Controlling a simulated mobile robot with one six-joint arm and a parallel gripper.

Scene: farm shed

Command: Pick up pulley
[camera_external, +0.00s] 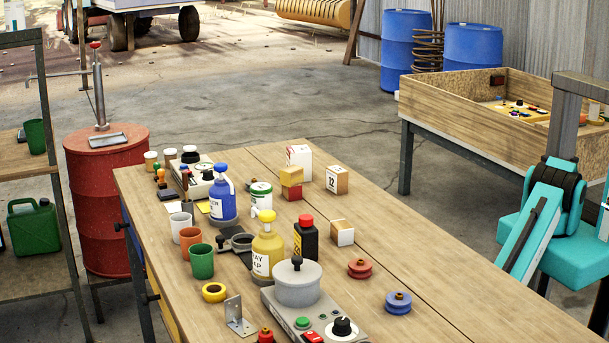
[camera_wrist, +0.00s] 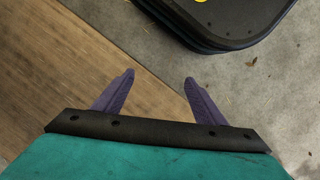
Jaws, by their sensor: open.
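A red pulley-like wheel (camera_external: 361,269) with a brass-coloured hub lies on the wooden table (camera_external: 450,300), right of the grey pot. A similar blue wheel (camera_external: 398,303) lies a little nearer and to the right. Another red piece (camera_external: 265,336) is cut off at the bottom edge, so I cannot tell whether it is a pulley. My gripper (camera_wrist: 159,78) is open and empty in the wrist view, with its two purple fingers spread over the table's edge. No pulley shows in the wrist view. In the external view my arm is at the right and the gripper is not visible.
The grey pot (camera_external: 298,284) on its control base, a yellow bottle (camera_external: 267,246) and a black bottle (camera_external: 306,242) stand left of the red wheel. A small wood-and-white block (camera_external: 342,233) lies behind it. The table's right side is largely clear.

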